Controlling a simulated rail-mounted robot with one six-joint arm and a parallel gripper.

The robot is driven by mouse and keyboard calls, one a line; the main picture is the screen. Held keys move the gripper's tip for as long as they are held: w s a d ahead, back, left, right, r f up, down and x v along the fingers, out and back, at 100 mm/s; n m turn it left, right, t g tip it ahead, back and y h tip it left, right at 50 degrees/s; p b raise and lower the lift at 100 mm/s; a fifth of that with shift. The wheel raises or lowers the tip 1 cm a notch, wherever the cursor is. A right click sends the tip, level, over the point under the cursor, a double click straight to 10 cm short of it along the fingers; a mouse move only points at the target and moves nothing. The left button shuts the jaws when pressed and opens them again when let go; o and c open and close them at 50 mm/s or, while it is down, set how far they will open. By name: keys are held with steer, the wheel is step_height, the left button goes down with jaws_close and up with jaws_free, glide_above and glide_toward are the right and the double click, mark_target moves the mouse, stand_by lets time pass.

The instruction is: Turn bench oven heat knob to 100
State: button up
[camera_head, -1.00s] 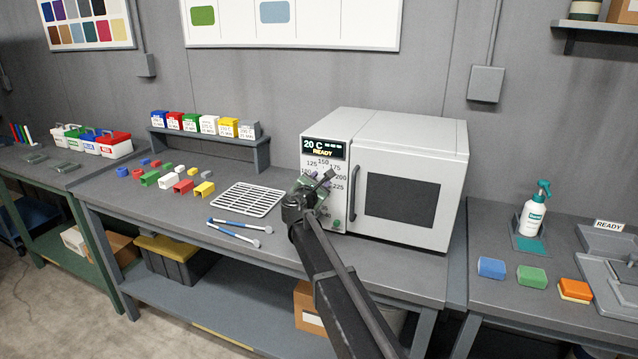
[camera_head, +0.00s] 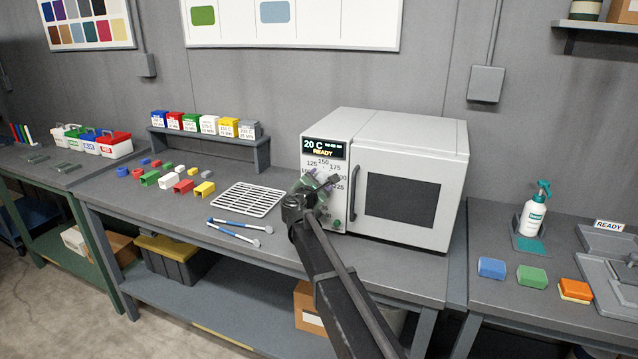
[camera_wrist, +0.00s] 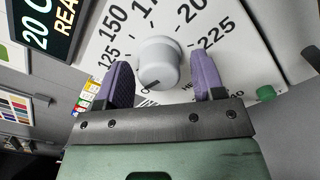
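The white bench oven (camera_head: 446,135) stands on the bench, its display (camera_head: 323,148) reading 20 C READY. Its round, pale heat knob (camera_wrist: 158,62) shows in the wrist view, in front of a white dial (camera_wrist: 225,60) with numbers including 125, 150 and 225. A small dark mark is at the knob's lower edge; the label beside it is partly covered. The 100 mark is not readable. My gripper (camera_wrist: 161,66) is open, with one purple finger on each side of the knob and gaps visible. In the head view my gripper (camera_head: 318,187) hides the knob and lower dial.
The oven's dark door handle (camera_head: 352,194) is just right of the dial. A green button (camera_wrist: 265,93) is close by on the panel. A wire rack (camera_head: 247,199) and blue-handled tools (camera_head: 238,228) lie left of my arm.

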steer(key=v, duration=1)
steer(key=shift+s, duration=0.35)
steer(key=shift+a, duration=0.1)
